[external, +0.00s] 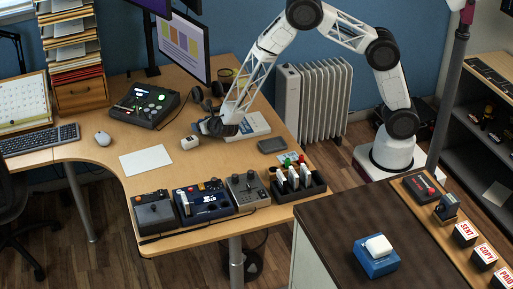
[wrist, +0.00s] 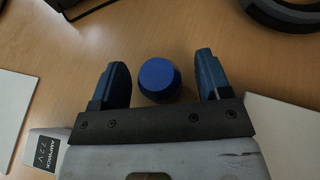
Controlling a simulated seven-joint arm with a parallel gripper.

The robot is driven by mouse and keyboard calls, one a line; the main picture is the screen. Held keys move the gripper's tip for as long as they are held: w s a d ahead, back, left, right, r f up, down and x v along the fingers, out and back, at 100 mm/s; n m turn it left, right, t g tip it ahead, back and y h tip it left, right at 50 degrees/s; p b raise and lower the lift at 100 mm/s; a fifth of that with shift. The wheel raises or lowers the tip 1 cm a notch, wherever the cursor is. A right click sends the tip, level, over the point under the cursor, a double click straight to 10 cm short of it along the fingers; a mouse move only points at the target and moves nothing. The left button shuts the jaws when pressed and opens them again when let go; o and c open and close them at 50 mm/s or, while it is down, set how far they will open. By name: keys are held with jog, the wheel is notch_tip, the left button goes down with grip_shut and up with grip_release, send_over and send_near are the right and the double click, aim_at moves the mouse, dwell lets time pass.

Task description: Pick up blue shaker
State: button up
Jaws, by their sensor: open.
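The blue shaker (wrist: 158,80) stands on the wooden desk in the wrist view, seen from above as a round blue top. My gripper (wrist: 163,80) is open, with one dark blue finger on each side of the shaker. There is a gap between the shaker and each finger, wider on the right. In the external view my gripper (external: 207,127) is low over the desk, near the middle. The shaker cannot be made out there.
A dark tray (external: 272,146) is to the right. Control boxes line the front edge.

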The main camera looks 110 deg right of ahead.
jog(key=shift+x, duration=0.95)
jog(key=shift+r, duration=0.1)
jog(key=c, duration=1)
jog(key=shift+r, duration=0.15)
jog(key=shift+r, duration=0.85)
jog(key=shift+s+a+r, duration=0.1)
jog(key=shift+s+r, duration=0.05)
jog(key=shift+r, duration=0.7)
jog(key=s+a, duration=0.2)
jog(key=s, duration=0.2)
jog(key=s+a, duration=0.3)
jog(key=s, duration=0.2)
jog(key=s+a+r, duration=0.1)
jog(key=s+a, duration=0.2)
jog(key=s, duration=0.1)
jog(key=shift+s+r, duration=0.1)
jog(key=shift+s, duration=0.15)
